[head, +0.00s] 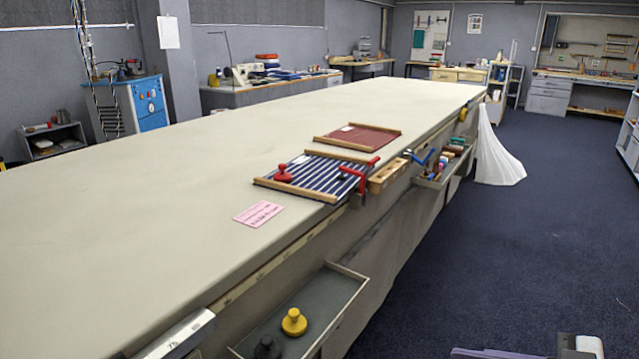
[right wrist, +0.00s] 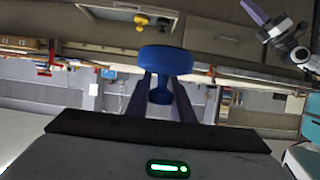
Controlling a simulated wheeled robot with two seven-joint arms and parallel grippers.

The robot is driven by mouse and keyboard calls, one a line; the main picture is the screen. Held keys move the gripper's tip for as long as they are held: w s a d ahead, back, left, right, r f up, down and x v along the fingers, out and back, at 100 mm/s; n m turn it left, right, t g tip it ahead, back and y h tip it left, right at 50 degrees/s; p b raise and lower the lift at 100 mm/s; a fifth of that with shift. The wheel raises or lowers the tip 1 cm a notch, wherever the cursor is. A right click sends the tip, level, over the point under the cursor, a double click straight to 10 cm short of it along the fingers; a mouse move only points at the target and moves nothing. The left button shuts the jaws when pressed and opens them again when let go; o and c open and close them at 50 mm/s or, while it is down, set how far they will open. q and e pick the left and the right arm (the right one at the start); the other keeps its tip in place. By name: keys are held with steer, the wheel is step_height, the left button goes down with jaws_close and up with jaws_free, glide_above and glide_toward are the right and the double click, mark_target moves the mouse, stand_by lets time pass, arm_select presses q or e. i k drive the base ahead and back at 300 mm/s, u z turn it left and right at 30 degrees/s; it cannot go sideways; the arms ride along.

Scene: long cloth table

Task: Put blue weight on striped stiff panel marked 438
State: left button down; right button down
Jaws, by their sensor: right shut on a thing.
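The blue weight (right wrist: 166,60) is between the fingers of my right gripper (right wrist: 163,80) in the right wrist view. The gripper is shut on it; neither shows clearly in the head view. The blue-and-white striped panel (head: 300,184) with wooden end strips lies near the table's right edge in the head view. A red weight (head: 283,174) stands on its left part, and a red clamp (head: 360,176) is at its right end. Its white label is too small to read. A purple finger and pale arm part, seemingly my left gripper (right wrist: 256,13), show at the wrist view's top right; its opening is unclear.
A dark red panel (head: 362,136) lies behind the striped one. A wooden block with holes (head: 388,176) sits at the table edge. A pink card (head: 258,213) lies in front. An open drawer (head: 345,296) below holds a yellow weight (head: 294,322) and a black weight (head: 267,348). The left tabletop is clear.

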mark_target(316, 166)
steer(key=z, duration=1.8)
steer(key=i, duration=2.95)
steer(key=u, duration=2.7)
